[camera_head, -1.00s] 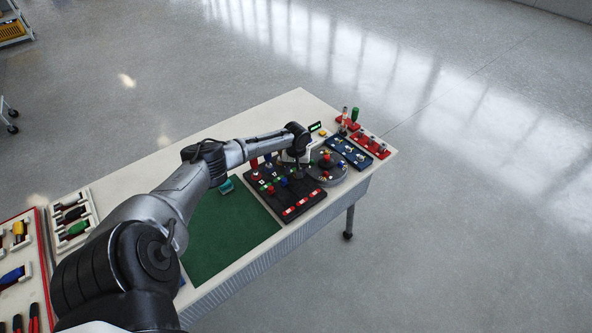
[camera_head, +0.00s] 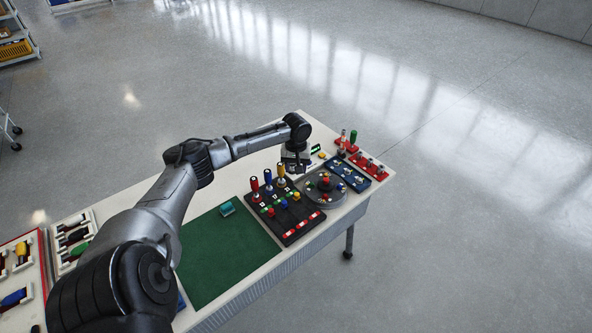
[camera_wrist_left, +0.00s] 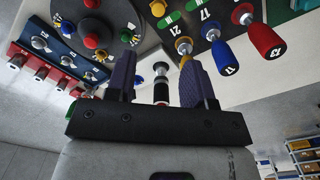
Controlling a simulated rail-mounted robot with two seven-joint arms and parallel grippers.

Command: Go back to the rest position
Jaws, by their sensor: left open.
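My left arm (camera_head: 190,170) reaches over the white table (camera_head: 230,183) from the left. Its gripper (camera_head: 295,168) hangs beyond the black board's far corner, beside the round grey turntable. In the left wrist view the gripper (camera_wrist_left: 157,62) has its two dark fingers spread. A black-and-silver upright piece (camera_wrist_left: 161,84) shows between them; I cannot tell its distance, but it does not look gripped. The red (camera_head: 254,184), blue (camera_head: 267,178) and yellow (camera_head: 280,171) handled drivers stand in the black board (camera_head: 300,213). My right gripper is not in view.
The turntable (camera_head: 325,192), blue rack (camera_head: 347,176) and red rack (camera_head: 370,167) stand right. Tool trays (camera_head: 72,235) lie at lower left. Open floor surrounds the table.

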